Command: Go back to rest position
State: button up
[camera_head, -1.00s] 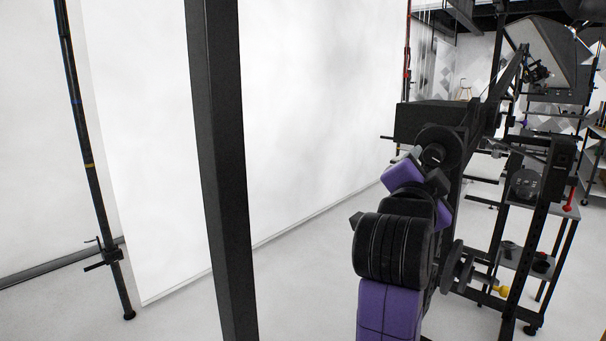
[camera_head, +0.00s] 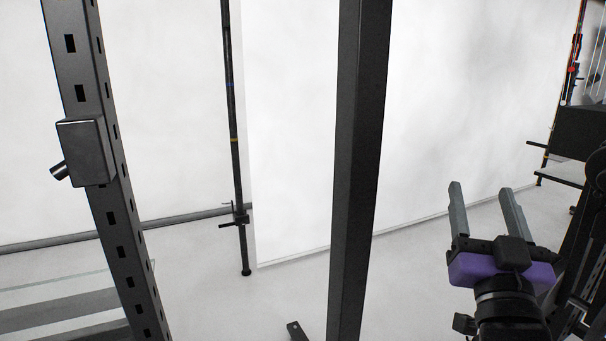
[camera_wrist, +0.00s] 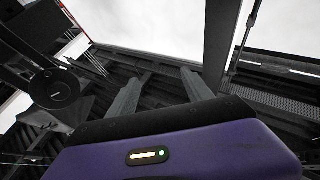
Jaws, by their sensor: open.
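My gripper (camera_head: 482,186) is at the lower right of the head view, with its purple body below and two grey fingers pointing up, spread apart. It is open, with nothing between the fingers. In the wrist view my gripper (camera_wrist: 158,85) shows its two grey fingers apart above the purple housing, with a small lit indicator on it. The fingers touch nothing that I can see.
A dark upright post (camera_head: 358,170) stands left of my gripper. A perforated black post (camera_head: 103,180) with a box is at the left, beside a glass-like surface (camera_head: 70,295). A thin pole (camera_head: 232,130) stands before white backdrops. Dark equipment (camera_head: 580,132) is close on the right.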

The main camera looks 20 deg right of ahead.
jog(key=s+a+f+n+t+y+p, duration=0.1)
jog(key=s+a+f+n+y+p, duration=0.1)
jog(key=s+a+f+n+y, duration=0.35)
jog(key=s+a+f+n+y+p, duration=0.2)
jog(key=a+f+y, duration=0.2)
jog(key=a+f, duration=0.35)
jog(key=s+a+f+g+y+p, duration=0.1)
jog(key=s+a+f+g, duration=0.1)
jog(key=s, duration=0.5)
jog(key=s+a+f+g+y+p, duration=0.1)
jog(key=s+a+f+g+p, duration=0.1)
jog(key=s+f, duration=0.3)
jog(key=s+a+f+g+y+p, duration=0.1)
jog(key=s+a+f, duration=0.1)
jog(key=s, duration=0.7)
jog(key=shift+s+a+f+g+p, duration=0.3)
jog(key=shift+f+g+p, duration=0.1)
jog(key=shift+f, duration=0.25)
